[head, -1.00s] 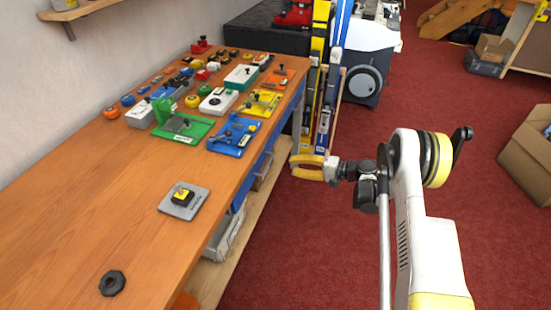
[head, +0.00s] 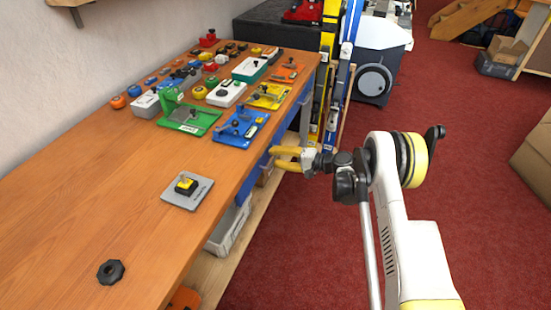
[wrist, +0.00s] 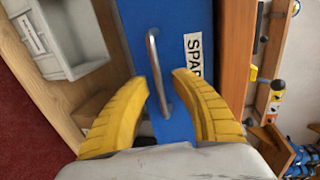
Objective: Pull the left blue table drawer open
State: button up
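The blue drawer (wrist: 180,45) fills the middle of the wrist view, with a white label whose visible letters read "SPA". Its silver bar handle (wrist: 158,75) lies between my gripper's yellow fingers, which stand apart on either side of it. In the head view the blue drawer front (head: 252,178) shows as a narrow strip under the table edge. My gripper (head: 281,158) is beside it there, open, with its fingers toward the drawer. Whether the fingers touch the drawer face cannot be told. The drawer looks shut.
The wooden table (head: 90,205) holds a green fixture (head: 190,118), a blue fixture (head: 240,130) and several small parts. A grey bin (head: 230,228) sits on the low shelf below. Skis (head: 340,85) stand upright behind my gripper.

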grip_shut()
jog(key=f+v, duration=0.2)
jog(key=v, duration=1.1)
jog(key=d+f+v, duration=0.1)
jog(key=f+v, duration=0.2)
jog(key=v, duration=1)
jog(key=shift+s+d+f, duration=0.2)
jog(key=shift+d, duration=0.2)
grip_release()
jog(key=v, duration=1.2)
